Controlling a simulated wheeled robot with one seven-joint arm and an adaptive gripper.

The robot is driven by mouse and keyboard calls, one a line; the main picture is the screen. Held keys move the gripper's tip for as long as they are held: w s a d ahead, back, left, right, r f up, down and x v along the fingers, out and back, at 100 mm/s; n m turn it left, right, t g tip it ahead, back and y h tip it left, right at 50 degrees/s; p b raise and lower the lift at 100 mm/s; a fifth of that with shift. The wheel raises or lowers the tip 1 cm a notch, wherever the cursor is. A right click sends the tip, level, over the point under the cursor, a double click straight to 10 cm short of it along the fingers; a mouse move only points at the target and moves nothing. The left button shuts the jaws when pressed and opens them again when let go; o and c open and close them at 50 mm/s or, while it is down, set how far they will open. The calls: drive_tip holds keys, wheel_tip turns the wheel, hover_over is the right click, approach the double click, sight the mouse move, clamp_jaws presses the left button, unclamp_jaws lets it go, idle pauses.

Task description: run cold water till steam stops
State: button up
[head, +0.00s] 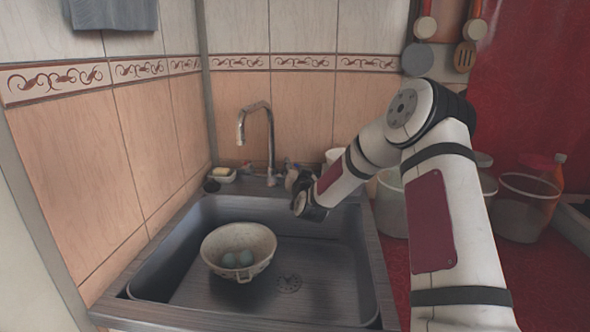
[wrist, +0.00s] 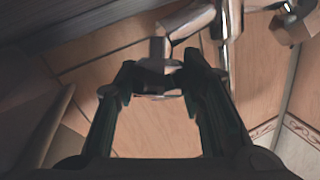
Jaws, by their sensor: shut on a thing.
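The chrome tap (head: 268,135) stands at the back of the sink (head: 330,262), its curved spout pointing left. No water stream or steam shows in the head view. My gripper (head: 300,190) is at the back rim of the sink, right of the tap's base. In the wrist view my gripper (wrist: 157,80) is shut on a shiny metal tap handle (wrist: 158,52) between its fingertips. The contact is hidden in the head view.
A small dish with soap (head: 222,175) sits left of the tap. Clear containers (head: 525,205) and an orange bottle (head: 558,172) stand on the red counter at right. Utensils (head: 464,55) hang on the wall. The sink's right half is clear.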

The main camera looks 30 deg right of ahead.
sight(295, 164)
drive_tip(key=shift+d+f+n+t+y+b, duration=0.15)
drive_tip(key=shift+n+t+y+b, duration=0.45)
drive_tip(key=shift+n+y+b, duration=1)
drive_tip(key=shift+n, duration=0.1)
drive_tip(key=shift+r, duration=0.2)
drive_tip(key=o, duration=1.1)
drive_tip(key=shift+o, duration=0.2)
wheel_tip(295, 164, up, 10)
drive_tip(key=shift+f, duration=0.1)
